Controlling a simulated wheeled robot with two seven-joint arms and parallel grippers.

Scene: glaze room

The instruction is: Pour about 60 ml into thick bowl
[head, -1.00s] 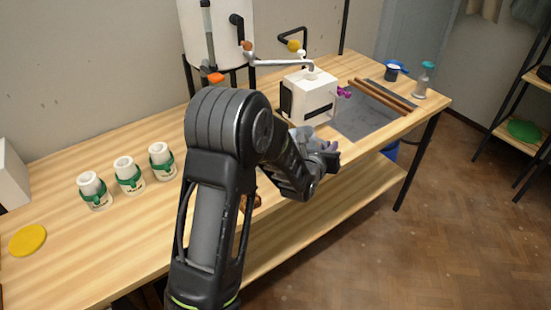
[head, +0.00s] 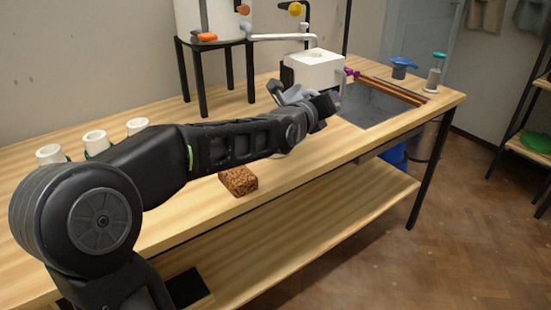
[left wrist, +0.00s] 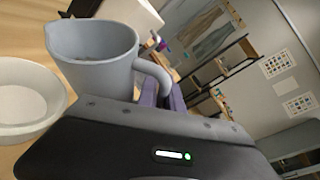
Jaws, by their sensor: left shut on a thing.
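A grey jug (left wrist: 95,55) with a side handle (left wrist: 155,75) is in my left gripper (left wrist: 160,97) in the left wrist view. The gripper is shut on the handle. In the head view my left gripper (head: 322,108) is above the table in front of the white box, with part of the grey jug (head: 288,95) beside it. A pale round bowl (left wrist: 28,98) stands left of and below the jug in the left wrist view. In the head view the arm hides most of the bowl's area. I cannot tell what the jug holds. My right gripper is not in view.
A brown block (head: 238,180) lies near the table's front edge. A white box (head: 315,70) and a large white tank on a black stand (head: 208,90) are behind the gripper. White cups (head: 97,142) are partly hidden by my arm.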

